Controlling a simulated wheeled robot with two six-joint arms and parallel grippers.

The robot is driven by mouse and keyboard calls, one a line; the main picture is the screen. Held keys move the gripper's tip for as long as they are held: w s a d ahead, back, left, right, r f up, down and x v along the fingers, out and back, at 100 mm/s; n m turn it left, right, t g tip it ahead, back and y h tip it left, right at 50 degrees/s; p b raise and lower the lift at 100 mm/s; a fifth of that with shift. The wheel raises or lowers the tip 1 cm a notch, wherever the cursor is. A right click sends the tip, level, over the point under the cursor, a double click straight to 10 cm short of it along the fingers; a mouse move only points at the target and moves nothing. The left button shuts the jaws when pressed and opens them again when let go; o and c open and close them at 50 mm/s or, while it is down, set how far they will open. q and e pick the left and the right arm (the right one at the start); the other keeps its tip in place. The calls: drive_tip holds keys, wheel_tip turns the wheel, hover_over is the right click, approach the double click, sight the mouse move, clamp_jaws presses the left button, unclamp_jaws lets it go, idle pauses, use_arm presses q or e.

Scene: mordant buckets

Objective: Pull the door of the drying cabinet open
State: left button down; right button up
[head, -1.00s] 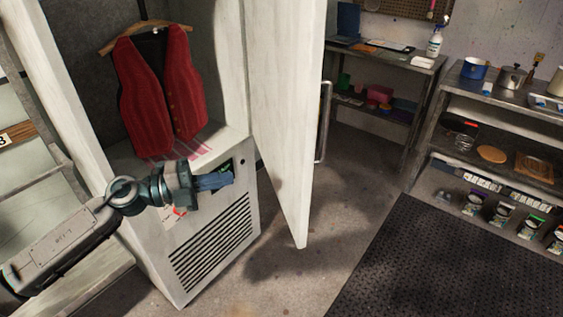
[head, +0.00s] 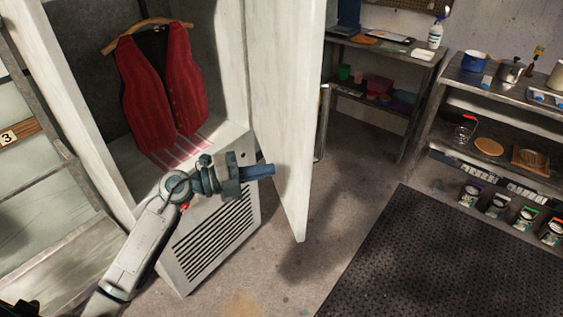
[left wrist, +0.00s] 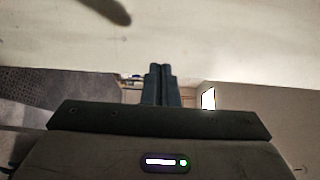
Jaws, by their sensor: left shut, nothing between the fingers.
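The drying cabinet (head: 228,60) stands at the left with its white door (head: 285,110) swung well open, edge toward me. Its metal bar handle (head: 322,125) is on the door's far side, partly hidden. Inside hangs a red vest (head: 165,90) on a wooden hanger. My left gripper (head: 272,170) is shut and empty, in front of the opening at the door's inner face. I cannot tell whether it touches the door. In the left wrist view its closed fingers (left wrist: 160,85) point at a pale surface. My right gripper is not in view.
A black mat (head: 430,260) lies on the floor at right. Metal shelves (head: 500,95) with pots and several cans stand beyond it, and a workbench (head: 385,50) is at the back. A ladder-like rack (head: 60,150) is at the left. Floor before the door is clear.

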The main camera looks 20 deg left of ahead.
sight(296, 164)
use_arm(q)
drive_tip(key=p+x, duration=0.1)
drive_tip(key=x, duration=0.2)
drive_tip(key=shift+r, duration=0.15)
drive_tip(key=shift+p+x, duration=0.4)
drive_tip(key=shift+x, duration=0.35)
